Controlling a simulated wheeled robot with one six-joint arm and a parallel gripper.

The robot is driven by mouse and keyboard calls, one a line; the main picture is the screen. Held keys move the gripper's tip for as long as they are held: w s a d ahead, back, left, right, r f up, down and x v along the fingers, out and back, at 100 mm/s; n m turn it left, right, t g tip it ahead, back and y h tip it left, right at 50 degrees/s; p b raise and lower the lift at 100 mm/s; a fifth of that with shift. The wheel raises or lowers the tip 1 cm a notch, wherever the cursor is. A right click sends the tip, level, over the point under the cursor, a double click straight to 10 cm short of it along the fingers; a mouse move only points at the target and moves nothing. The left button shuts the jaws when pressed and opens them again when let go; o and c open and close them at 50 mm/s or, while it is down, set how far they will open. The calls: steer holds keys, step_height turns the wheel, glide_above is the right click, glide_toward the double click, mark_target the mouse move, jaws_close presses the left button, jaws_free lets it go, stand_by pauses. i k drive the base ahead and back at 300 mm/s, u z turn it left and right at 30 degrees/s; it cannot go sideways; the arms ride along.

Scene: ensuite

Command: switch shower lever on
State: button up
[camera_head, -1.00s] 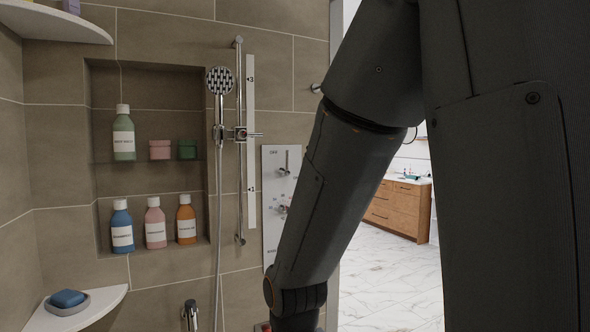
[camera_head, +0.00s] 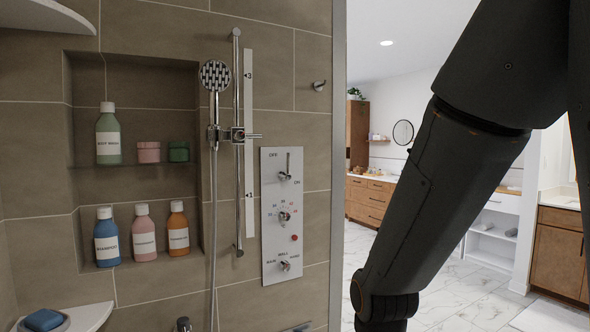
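The shower control panel (camera_head: 283,247) is a tall pale plate on the tiled wall, right of the shower rail. Near its top is the shower lever (camera_head: 287,167), a metal handle pointing up between the marks OFF and ON. Below it are a temperature dial (camera_head: 284,216), a small red button (camera_head: 294,237) and a lower knob (camera_head: 284,266) marked RAIN, WALL and HAND. My arm hangs at the right, apart from the panel. My gripper is below the picture's edge and cannot be seen.
A hand shower (camera_head: 215,76) hangs on the rail (camera_head: 237,190), its hose falling beside it. A niche left holds several bottles and two jars. A corner shelf (camera_head: 85,317) holds a blue soap (camera_head: 43,320). A wall hook (camera_head: 319,86) sits above right of the panel.

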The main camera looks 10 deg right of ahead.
mark_target(283, 176)
steer(key=i, duration=0.45)
steer(key=u, duration=0.15)
steer(key=k, duration=0.5)
steer(key=u, duration=0.55)
steer(key=i, duration=0.7)
steer(key=z, duration=0.65)
